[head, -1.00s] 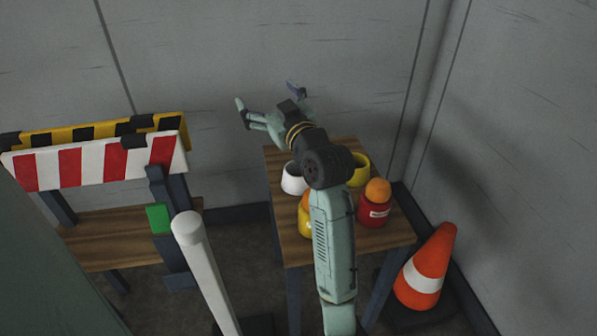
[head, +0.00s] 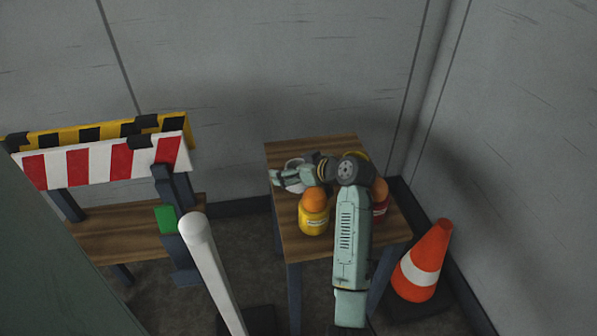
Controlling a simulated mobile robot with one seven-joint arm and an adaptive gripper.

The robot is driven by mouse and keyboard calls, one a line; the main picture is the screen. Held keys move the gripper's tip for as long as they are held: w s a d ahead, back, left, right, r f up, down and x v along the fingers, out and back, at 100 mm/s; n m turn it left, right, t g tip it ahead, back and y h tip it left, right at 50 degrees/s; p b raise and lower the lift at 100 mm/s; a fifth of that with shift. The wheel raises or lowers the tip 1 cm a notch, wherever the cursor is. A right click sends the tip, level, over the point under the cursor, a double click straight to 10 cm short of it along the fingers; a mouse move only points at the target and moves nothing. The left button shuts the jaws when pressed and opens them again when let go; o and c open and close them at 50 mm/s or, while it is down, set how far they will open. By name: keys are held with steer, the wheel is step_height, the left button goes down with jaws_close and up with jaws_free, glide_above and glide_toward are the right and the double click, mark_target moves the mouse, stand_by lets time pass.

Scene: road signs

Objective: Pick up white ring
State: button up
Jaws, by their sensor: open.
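The white ring (head: 294,162) sits on the left part of the small wooden table (head: 345,240). Only parts of it show, because my gripper (head: 278,178) covers much of it. My gripper is open and reaches leftward across the ring, its fingers at the ring's near and left side. I cannot tell from this view whether the fingers touch the ring or are above it.
A yellow jar with an orange ball on top (head: 313,221) stands just in front of my gripper. A traffic cone (head: 422,262) and striped barriers (head: 100,163) flank the table.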

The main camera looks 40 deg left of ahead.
steer(key=shift+a+f, duration=0.1)
steer(key=shift+a, duration=0.1)
steer(key=shift+c, duration=0.6)
steer(key=c, duration=1.1)
